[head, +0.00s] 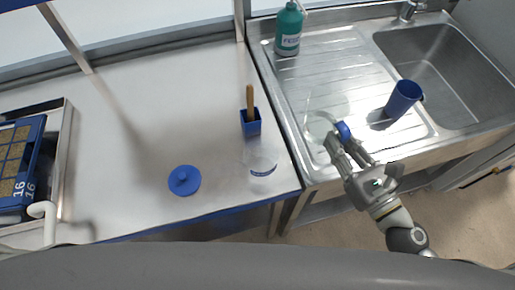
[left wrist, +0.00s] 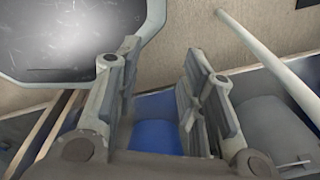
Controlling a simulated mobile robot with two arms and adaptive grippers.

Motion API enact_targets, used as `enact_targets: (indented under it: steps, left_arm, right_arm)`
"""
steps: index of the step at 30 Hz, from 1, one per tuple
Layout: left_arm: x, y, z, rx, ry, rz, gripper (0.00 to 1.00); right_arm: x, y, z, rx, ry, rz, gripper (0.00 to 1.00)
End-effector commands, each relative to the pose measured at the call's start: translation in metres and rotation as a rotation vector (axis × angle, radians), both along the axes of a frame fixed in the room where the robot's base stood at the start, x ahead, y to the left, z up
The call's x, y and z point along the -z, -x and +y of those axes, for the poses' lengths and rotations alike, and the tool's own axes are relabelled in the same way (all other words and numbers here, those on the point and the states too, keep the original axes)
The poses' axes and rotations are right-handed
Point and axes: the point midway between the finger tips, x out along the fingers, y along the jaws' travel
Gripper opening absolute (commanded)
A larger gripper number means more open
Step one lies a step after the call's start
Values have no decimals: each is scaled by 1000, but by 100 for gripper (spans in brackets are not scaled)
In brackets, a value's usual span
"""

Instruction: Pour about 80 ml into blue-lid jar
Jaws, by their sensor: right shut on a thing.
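A blue lid with a knob (head: 184,180) lies on the white bench. A clear open-looking jar (head: 260,163) stands to its right near the bench's front right corner; its contents are hard to make out. My right gripper (head: 340,146) is over the near edge of the drainboard, shut on the blue handle (head: 344,131) of what looks like a clear jug (head: 320,124). The jug's outline is faint, and its fill level cannot be told. My left gripper (left wrist: 160,62) shows in the left wrist view, with its fingers apart and nothing between them.
A blue holder (head: 250,127) with a wooden-handled tool stands behind the jar. A dark blue cup (head: 403,99) and a green bottle (head: 288,30) stand by the sink (head: 440,75). A seed tray (head: 20,160) is at far left. The bench middle is clear.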

Motion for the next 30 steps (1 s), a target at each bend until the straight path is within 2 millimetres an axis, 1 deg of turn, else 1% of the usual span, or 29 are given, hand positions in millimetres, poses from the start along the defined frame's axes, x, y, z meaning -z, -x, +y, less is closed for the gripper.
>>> enact_targets:
  steps: [1,3,6,12,16,21,25,30]
  left_arm:
    - [14,6,0,0,-1,7,37]
    - [23,11,1,0,-1,16,37]
    - [37,16,1,0,-2,24,37]
    - [62,15,1,0,-2,23,37]
    - [78,12,1,0,-2,19,37]
    - [95,8,0,0,0,11,37]
    - [103,5,0,0,-1,7,37]
    - [108,5,0,0,0,7,37]
  right_arm:
    - [13,0,-1,-53,6,-2,0]
    - [21,2,0,-129,4,-2,0]
    - [32,6,-1,-237,3,1,0]
    - [45,18,-11,-446,-1,7,0]
    - [49,28,-20,-580,-1,10,0]
    - [48,42,-34,-732,1,11,0]
    - [45,51,-43,-815,5,10,0]
    - [41,58,-49,-870,7,10,0]
